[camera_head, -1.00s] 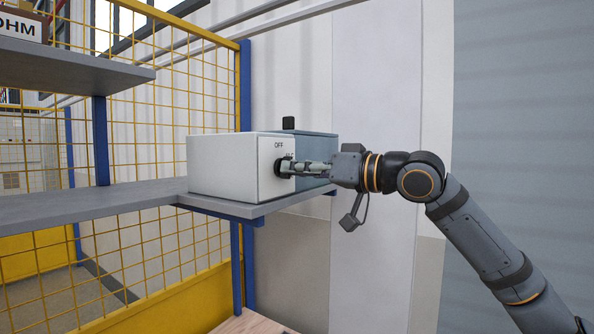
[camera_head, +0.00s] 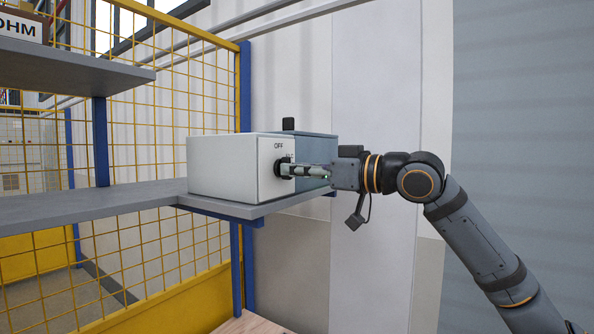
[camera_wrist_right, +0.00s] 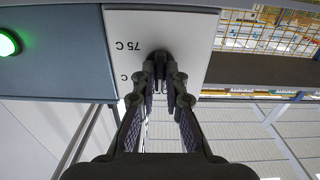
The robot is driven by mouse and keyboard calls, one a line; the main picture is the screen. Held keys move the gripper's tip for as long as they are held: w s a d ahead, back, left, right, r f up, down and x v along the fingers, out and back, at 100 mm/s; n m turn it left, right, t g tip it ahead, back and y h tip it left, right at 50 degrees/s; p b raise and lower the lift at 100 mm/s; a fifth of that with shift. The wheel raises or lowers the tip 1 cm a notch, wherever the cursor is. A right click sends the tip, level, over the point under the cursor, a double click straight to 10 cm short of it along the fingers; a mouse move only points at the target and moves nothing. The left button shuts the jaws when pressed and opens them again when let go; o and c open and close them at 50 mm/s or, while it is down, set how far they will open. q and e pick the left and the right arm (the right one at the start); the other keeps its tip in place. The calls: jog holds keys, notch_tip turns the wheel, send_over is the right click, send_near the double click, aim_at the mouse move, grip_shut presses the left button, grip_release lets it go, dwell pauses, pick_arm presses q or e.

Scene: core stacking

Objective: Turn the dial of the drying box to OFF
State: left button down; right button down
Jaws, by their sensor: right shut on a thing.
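The drying box (camera_head: 222,168) is a white box on a shelf, with "OFF" printed on its front face above a black round dial (camera_head: 281,169). My right gripper (camera_head: 289,170) reaches in from the right and is shut on the dial. In the right wrist view the gripper (camera_wrist_right: 164,80) has both fingers closed around the dial (camera_wrist_right: 161,60). That view shows the panel upside down, with "75 C" beside the dial and another label partly hidden by a finger. The dial's pointer cannot be made out. My left gripper is not in view.
The grey shelf (camera_head: 100,203) runs left from the box, against a yellow mesh fence (camera_head: 165,110). A blue-grey box (camera_head: 318,149) adjoins the white one, and a green light (camera_wrist_right: 7,44) glows on a blue-grey panel. Space right of the shelf is open before the wall.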

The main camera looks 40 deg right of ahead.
jog(key=shift+f, duration=0.1)
jog(key=c, duration=1.4)
grip_release()
jog(key=shift+s+d+r, duration=0.1)
jog(key=shift+s+r, duration=0.05)
jog(key=shift+r, duration=0.8)
notch_tip(320, 180, up, 8)
